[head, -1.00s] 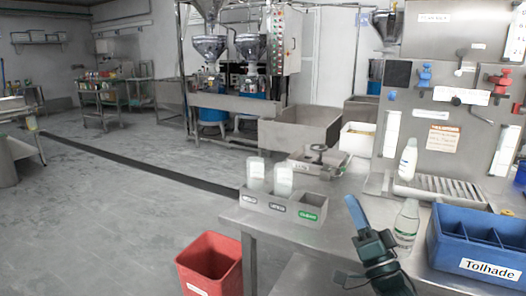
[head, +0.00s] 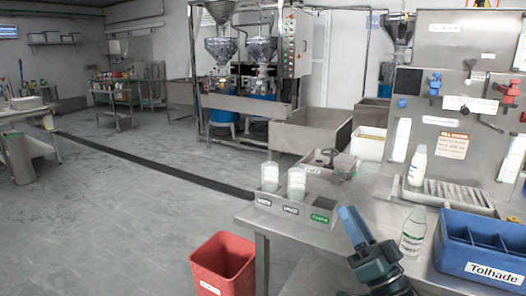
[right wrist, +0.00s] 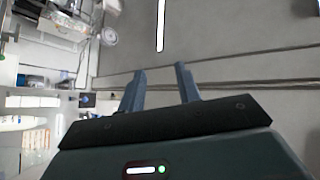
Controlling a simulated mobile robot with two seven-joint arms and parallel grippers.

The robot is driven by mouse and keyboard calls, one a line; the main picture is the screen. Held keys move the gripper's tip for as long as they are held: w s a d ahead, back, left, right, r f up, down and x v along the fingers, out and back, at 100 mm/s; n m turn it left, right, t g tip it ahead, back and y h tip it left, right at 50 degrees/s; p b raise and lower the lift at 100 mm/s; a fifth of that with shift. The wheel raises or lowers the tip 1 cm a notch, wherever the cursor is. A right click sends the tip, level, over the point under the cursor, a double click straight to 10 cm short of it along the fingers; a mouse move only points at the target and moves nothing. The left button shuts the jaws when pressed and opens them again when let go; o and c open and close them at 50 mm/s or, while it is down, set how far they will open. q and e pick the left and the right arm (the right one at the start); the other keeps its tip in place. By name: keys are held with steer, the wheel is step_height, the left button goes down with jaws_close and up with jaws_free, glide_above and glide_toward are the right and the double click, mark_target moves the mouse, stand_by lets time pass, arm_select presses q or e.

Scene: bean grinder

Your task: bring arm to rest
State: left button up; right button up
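My right gripper (head: 350,224) shows in the head view with its blue fingers pointing up and left, in front of the metal table. In the right wrist view its two fingers (right wrist: 161,88) stand apart with nothing between them. A white bottle (head: 413,232) stands on the table just right of the gripper in the head view. The gap between gripper and table is hard to judge. My left gripper is not in view.
A grey tray with labelled compartments (head: 291,207) holds two bottles at the table's left edge. A blue divided crate (head: 487,245) sits at the right. A red bin (head: 223,263) stands on the floor.

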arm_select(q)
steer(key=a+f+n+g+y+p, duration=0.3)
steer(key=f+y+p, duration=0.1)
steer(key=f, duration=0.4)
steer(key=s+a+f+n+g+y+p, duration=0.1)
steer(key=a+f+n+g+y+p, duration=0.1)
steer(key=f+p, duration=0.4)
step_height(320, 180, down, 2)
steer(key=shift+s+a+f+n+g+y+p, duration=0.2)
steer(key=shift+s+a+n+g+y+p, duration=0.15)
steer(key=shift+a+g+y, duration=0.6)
arm_select(e)
steer(key=s+a+f+n+g+h, duration=0.1)
steer(key=s+f+n+g+h, duration=0.1)
steer(key=s+f+g, duration=0.4)
steer(key=s+a+f+n+g+h, duration=0.1)
steer(key=s+f+g+h, duration=0.4)
steer(key=s+f, duration=1.1)
steer(key=shift+a+f+n+g+h, duration=0.3)
steer(key=shift+f+n+g, duration=0.1)
steer(key=shift+f+n, duration=0.45)
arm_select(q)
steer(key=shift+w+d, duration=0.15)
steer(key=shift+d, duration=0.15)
arm_select(e)
steer(key=shift+c, duration=0.5)
